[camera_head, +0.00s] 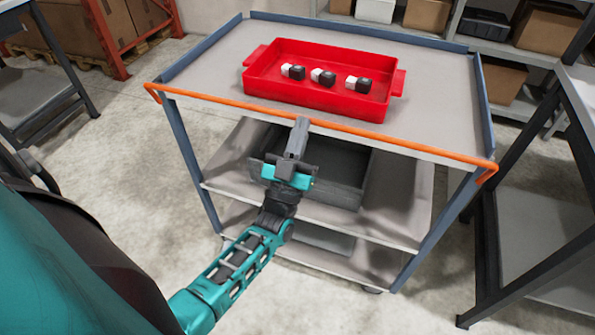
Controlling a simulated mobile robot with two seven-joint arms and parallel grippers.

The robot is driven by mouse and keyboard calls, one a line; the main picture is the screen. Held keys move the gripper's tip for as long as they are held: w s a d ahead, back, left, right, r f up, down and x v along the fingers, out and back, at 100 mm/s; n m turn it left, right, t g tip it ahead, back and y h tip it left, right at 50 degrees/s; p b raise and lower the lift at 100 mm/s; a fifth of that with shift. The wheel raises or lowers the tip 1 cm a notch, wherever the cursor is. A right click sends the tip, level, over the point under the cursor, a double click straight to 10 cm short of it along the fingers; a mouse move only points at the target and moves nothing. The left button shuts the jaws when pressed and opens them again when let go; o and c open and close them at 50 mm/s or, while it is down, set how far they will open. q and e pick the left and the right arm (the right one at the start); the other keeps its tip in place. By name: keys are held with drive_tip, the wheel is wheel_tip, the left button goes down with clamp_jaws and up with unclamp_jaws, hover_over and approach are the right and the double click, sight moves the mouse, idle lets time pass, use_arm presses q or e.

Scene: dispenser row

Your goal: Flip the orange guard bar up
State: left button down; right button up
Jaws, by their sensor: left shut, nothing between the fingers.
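The orange guard bar (385,138) runs along the near edge of the cart's top shelf, from the left front corner to the right front corner. It lies about level with the shelf top. My left gripper (301,124) is at the middle of the bar with its fingers shut and nothing between them. Its fingertips overlap the bar in the picture; I cannot tell whether they touch it. My right gripper is not in view.
A red tray (300,95) with several small black and white blocks stands on the cart top (440,95) behind the bar. A dark bin (335,170) sits on the shelf below. Dark-framed tables stand at left and right. Boxes fill shelves behind.

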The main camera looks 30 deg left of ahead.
use_arm(q)
drive_tip(key=shift+x, duration=1.35)
drive_tip(key=shift+w+f, duration=0.1)
drive_tip(key=shift+w, duration=0.15)
